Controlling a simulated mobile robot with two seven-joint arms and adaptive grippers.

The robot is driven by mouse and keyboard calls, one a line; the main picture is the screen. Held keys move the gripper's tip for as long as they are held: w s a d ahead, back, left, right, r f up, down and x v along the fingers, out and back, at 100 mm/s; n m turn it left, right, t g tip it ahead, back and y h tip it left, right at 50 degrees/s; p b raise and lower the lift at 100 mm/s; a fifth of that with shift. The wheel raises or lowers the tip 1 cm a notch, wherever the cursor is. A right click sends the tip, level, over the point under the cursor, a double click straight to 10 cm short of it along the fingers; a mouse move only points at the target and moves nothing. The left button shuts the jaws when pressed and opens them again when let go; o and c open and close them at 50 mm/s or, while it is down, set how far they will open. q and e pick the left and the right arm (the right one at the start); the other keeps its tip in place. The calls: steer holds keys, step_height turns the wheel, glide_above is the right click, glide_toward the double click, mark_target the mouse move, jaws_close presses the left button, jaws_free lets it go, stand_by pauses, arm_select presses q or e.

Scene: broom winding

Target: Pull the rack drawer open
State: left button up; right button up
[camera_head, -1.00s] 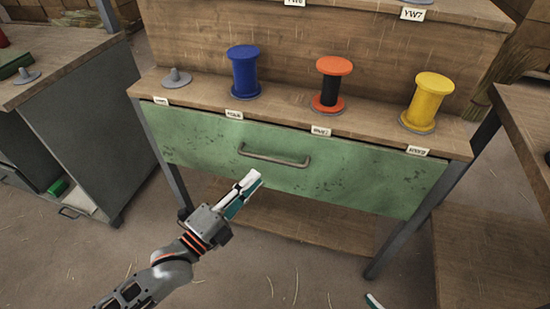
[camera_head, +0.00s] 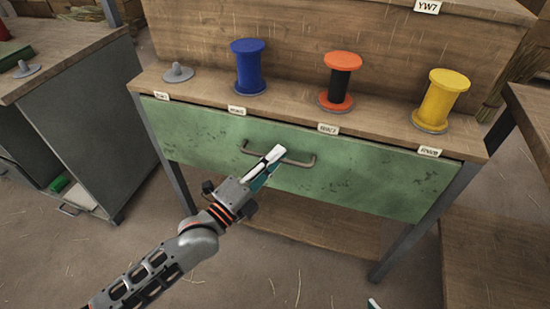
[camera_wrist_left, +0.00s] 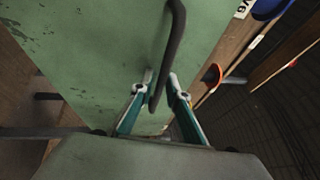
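The rack drawer (camera_head: 350,180) has a worn green front and sits closed under the rack's wooden shelf. Its dark metal bar handle (camera_head: 310,162) is at the middle of the front. My left gripper (camera_head: 274,155) is at the handle and overlaps its left part in the head view. In the left wrist view my left gripper (camera_wrist_left: 161,80) has its two fingers apart, with the handle (camera_wrist_left: 174,45) running down between them. I cannot tell if either finger touches the bar. Only a tip of my right gripper (camera_head: 373,303) shows at the bottom edge.
On the shelf (camera_head: 285,112) above the drawer stand a blue spool (camera_head: 247,68), an orange and black spool (camera_head: 338,82), a yellow spool (camera_head: 439,100) and an empty grey peg (camera_head: 178,73). A grey cabinet (camera_head: 85,120) stands at left. A wooden surface (camera_head: 490,250) is at right.

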arm_select(q)
jaws_close()
steer(key=shift+s, duration=0.1)
arm_select(e)
steer(key=shift+w+r, duration=0.1)
steer(key=shift+r, duration=0.05)
